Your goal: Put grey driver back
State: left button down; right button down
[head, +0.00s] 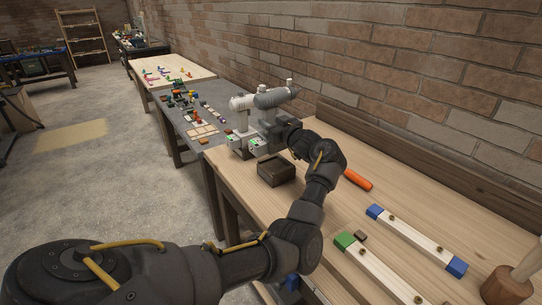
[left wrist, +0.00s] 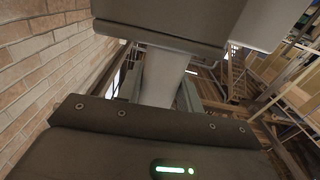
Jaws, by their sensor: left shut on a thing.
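The grey driver (head: 276,97) stands near the far end of the wooden bench, with its barrel level at the top. My left gripper (head: 270,122) is shut on it, around the upright part below the barrel. In the left wrist view the driver's grey body (left wrist: 160,28) fills the top, with its paler narrow part (left wrist: 163,76) running down behind the gripper's dark housing. A whiter driver (head: 241,103) stands close beside it on the left. The bases of both are near each other, and I cannot tell whether the grey one is fully seated. My right gripper is not in view.
A dark open box (head: 276,171) sits on the bench close to my left wrist. An orange handle (head: 357,180) lies to the right. Nearer are blue-ended (head: 415,240) and green-ended wooden bars (head: 380,272) and a mallet (head: 507,285). A brick wall (head: 400,70) runs behind.

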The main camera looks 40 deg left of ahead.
aim_at(275, 148)
pick_arm(q)
jog(key=shift+f, duration=1.55)
notch_tip(275, 148, down, 4)
jog(key=shift+f+p, duration=0.1)
jog(key=shift+p, duration=0.7)
jog(key=shift+s+d+f, duration=0.1)
jog(key=shift+s+f, duration=0.05)
jog(key=shift+f, duration=0.2)
jog(key=c, duration=1.3)
grip_release()
jog(key=shift+f, duration=0.25)
jog(key=o, duration=0.4)
jog(key=shift+r, duration=0.15)
